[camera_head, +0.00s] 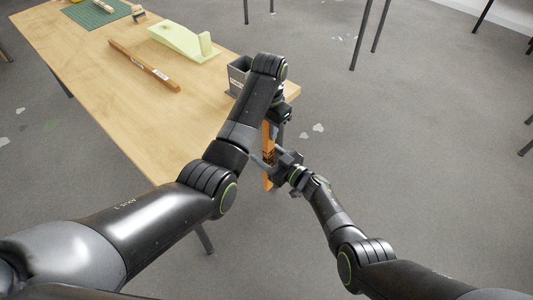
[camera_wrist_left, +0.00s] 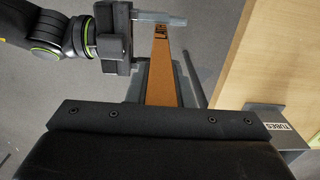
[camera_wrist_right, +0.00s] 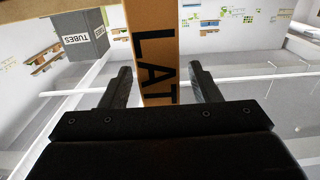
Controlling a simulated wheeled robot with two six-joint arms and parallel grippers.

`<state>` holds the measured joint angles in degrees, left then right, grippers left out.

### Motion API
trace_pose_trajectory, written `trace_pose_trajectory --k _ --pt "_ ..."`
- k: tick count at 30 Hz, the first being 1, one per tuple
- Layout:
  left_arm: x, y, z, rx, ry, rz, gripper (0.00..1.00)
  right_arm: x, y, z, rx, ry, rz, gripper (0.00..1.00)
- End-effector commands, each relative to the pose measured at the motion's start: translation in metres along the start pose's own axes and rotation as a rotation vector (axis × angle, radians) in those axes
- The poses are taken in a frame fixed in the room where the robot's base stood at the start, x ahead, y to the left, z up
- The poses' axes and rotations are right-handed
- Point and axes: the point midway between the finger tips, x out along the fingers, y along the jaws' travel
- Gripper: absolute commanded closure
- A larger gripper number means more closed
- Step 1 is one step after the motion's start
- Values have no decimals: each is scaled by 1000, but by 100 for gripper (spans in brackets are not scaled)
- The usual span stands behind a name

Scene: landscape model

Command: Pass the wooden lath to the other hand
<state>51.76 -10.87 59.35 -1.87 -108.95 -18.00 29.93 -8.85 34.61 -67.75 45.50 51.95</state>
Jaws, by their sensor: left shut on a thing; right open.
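The wooden lath (camera_head: 267,183) is an orange-brown strip with dark lettering, held off the right side of the table and hanging downward in the head view. My left gripper (camera_head: 271,121) is shut on its upper part. My right gripper (camera_head: 268,160) is open lower down, with its fingers around the lath. In the right wrist view the lath (camera_wrist_right: 156,55) runs between the two spread fingers, with gaps on both sides. The left wrist view shows the lath (camera_wrist_left: 164,80) stretching away to the right gripper (camera_wrist_left: 160,17). My left arm hides part of the lath in the head view.
The wooden table (camera_head: 105,90) holds another brown bar (camera_head: 145,66), a pale green wedge-shaped piece (camera_head: 183,43) and a green mat (camera_head: 98,12). A grey box (camera_head: 238,76) labelled TUBES stands near the table's right end, close to my left arm.

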Motion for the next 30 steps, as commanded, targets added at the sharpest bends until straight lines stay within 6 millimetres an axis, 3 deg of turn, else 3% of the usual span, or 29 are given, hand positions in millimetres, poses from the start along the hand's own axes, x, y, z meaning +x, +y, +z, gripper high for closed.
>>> trace_pose_trajectory --k 6,17,18,23,30 --pt "0 0 0 0 1 0 100 0 0 0 0 0 0 45" --pt "0 0 0 0 1 0 100 0 0 0 0 0 0 92" --pt "0 0 0 0 1 0 79 0 0 -1 0 1 0 96" --pt "0 0 0 0 1 0 58 0 0 -1 0 1 0 96" --pt "0 0 0 0 0 0 55 0 0 -1 0 1 0 96"
